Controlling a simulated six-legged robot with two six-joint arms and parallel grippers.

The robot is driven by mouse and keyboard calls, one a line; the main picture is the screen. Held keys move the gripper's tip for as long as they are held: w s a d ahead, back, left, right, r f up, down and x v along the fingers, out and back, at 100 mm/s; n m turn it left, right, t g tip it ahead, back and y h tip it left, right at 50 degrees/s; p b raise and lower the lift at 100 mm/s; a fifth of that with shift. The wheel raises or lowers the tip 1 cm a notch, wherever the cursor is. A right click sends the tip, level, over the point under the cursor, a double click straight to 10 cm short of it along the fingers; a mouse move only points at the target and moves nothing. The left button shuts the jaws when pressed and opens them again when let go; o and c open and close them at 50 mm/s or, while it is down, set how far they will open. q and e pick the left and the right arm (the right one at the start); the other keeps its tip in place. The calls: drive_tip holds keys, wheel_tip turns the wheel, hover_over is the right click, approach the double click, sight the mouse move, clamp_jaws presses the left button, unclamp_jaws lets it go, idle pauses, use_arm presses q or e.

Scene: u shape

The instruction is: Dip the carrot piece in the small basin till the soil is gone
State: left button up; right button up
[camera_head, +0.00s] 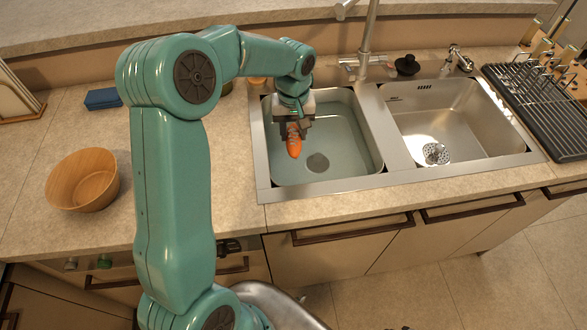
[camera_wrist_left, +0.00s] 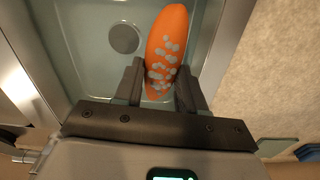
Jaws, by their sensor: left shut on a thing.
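An orange carrot piece (camera_head: 294,143) hangs from my left gripper (camera_head: 293,124) over the left part of the small basin (camera_head: 340,178). The basin looks filled with clear water. In the left wrist view the carrot (camera_wrist_left: 172,30) shows grey-brown patches of soil on its side. The left gripper's fingers (camera_wrist_left: 156,88) are shut on the carrot. I cannot tell whether the carrot's tip touches the water. My right gripper is not in view.
An empty second basin (camera_head: 450,120) lies to the right. A tap (camera_head: 366,40) stands behind the basins. A black dish rack (camera_head: 540,105) is at the far right. A wooden bowl (camera_head: 84,181) and blue sponge (camera_head: 103,98) sit on the left counter.

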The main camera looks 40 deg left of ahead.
sight(294, 133)
use_arm(q)
drive_tip(key=shift+r, duration=0.1)
drive_tip(key=shift+r+p, duration=1.15)
drive_tip(key=shift+r, duration=0.35)
drive_tip(key=shift+f, duration=0.1)
